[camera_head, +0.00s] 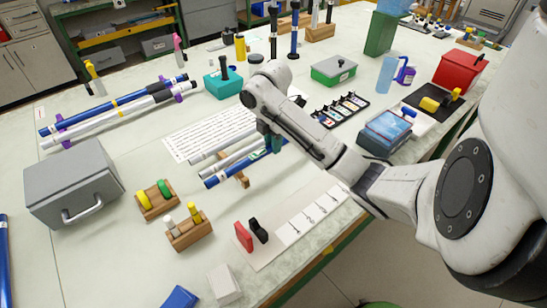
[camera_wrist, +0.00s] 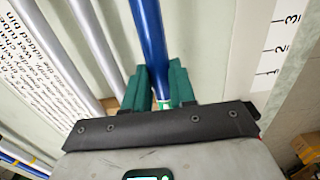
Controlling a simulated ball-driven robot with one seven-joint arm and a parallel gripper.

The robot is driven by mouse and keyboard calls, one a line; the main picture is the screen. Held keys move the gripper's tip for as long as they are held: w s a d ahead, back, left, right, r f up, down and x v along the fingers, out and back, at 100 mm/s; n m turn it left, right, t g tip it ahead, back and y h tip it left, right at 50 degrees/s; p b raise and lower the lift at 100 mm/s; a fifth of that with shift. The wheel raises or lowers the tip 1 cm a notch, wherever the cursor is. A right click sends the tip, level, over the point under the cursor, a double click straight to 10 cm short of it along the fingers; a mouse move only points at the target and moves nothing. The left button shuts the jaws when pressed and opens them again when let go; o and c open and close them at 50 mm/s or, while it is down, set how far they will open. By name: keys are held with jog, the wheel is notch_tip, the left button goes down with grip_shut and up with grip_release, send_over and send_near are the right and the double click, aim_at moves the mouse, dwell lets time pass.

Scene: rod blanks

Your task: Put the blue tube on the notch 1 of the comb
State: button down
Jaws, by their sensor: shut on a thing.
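The blue tube (camera_head: 228,174) lies aslant near the middle of the table in the head view. My gripper (camera_head: 272,143) is shut on it near its far end, and the arm hides part of that end. In the wrist view the blue tube (camera_wrist: 148,45) runs up from between my green fingers (camera_wrist: 158,88). I cannot tell whether it is clear of the table. A wooden notched piece (camera_head: 242,182) shows beside and under the tube. Purple notched supports (camera_head: 62,122) at the left hold several blue and white tubes. I cannot tell which support is the comb, or its numbering.
Silver-white tubes (camera_head: 208,155) lie left of the blue tube, close to my fingers; they also show in the wrist view (camera_wrist: 60,50). A printed sheet (camera_head: 195,135) lies behind them. A grey box (camera_head: 75,188) and wooden holders (camera_head: 188,232) stand at the front left.

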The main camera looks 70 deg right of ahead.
jog(key=shift+w+d+f+b, duration=0.1)
jog(key=shift+d+f+b, duration=0.3)
jog(key=shift+d+f, duration=0.3)
jog(key=shift+f, duration=0.3)
jog(key=shift+d+f+b, duration=0.1)
jog(key=shift+f+b, duration=0.2)
jog(key=shift+f, duration=1.15)
jog(key=shift+f, duration=0.1)
jog(key=shift+f, duration=0.15)
jog(key=c, duration=0.9)
grip_release()
notch_tip(320, 180, up, 12)
jog(key=p, duration=0.5)
jog(key=shift+w+r, duration=0.1)
jog(key=shift+r, duration=0.15)
